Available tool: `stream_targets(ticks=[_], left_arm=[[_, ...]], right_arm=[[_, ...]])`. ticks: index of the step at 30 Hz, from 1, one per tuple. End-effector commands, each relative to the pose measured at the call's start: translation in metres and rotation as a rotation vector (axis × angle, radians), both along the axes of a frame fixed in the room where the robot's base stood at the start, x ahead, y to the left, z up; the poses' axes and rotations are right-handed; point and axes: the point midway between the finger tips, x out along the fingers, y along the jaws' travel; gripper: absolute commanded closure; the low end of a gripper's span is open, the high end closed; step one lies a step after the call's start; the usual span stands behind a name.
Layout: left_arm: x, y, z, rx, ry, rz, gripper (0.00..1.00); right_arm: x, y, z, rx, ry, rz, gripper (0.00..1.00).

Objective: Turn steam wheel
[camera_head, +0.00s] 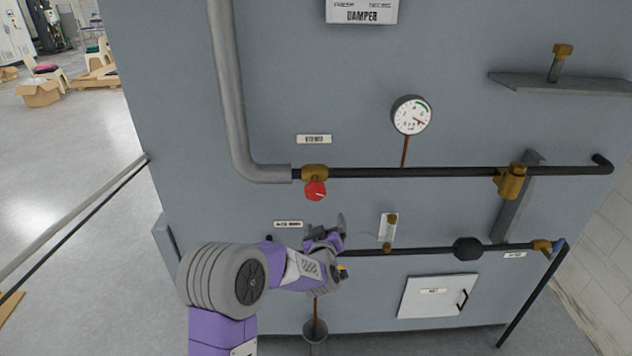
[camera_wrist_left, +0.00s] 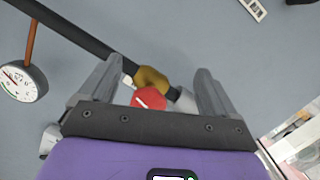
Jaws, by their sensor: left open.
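The steam wheel is a small red round knob (camera_head: 315,191) under a brass valve (camera_head: 315,172) on the upper dark pipe, below a small label plate. My left gripper (camera_head: 340,243) is below the red wheel in the head view, apart from it in the picture. In the left wrist view the red wheel (camera_wrist_left: 148,98) and the brass valve (camera_wrist_left: 151,80) show between the two open fingers of my left gripper (camera_wrist_left: 157,85). The gripper base hides the lower edge of the wheel there. My right gripper is in neither view.
A round gauge (camera_head: 411,115) stands above the upper pipe (camera_head: 430,172). A lower pipe (camera_head: 420,251) runs behind my left gripper, with a sight glass (camera_head: 388,228) and a white hatch (camera_head: 438,296) near it. A grey pipe (camera_head: 232,110) comes down at the left.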

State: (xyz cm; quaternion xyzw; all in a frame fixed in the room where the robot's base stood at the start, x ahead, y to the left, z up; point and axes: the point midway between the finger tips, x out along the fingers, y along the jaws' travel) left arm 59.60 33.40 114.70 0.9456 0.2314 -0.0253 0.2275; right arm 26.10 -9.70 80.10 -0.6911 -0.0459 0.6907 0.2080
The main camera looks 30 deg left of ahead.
Motion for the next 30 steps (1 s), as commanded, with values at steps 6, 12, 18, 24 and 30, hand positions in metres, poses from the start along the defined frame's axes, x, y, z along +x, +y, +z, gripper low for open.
stream_targets(ticks=[6, 12, 18, 24, 30], left_arm=[[0.001, 0.031, 0.072, 0.026, -0.157, 0.105, 0.09], [0.019, 0.045, 0.074, 0.028, -0.163, 0.112, 0.09], [0.043, 0.059, 0.074, 0.027, -0.163, 0.111, 0.09], [0.059, 0.068, 0.074, 0.026, -0.162, 0.108, 0.09], [0.063, 0.071, 0.073, 0.026, -0.162, 0.108, 0.09]], right_arm=[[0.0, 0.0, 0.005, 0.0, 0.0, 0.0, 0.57], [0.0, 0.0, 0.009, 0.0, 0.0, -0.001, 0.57], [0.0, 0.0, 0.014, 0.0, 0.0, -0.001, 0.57], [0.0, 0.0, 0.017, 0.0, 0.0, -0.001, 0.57], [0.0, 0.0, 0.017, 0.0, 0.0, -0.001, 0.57]])
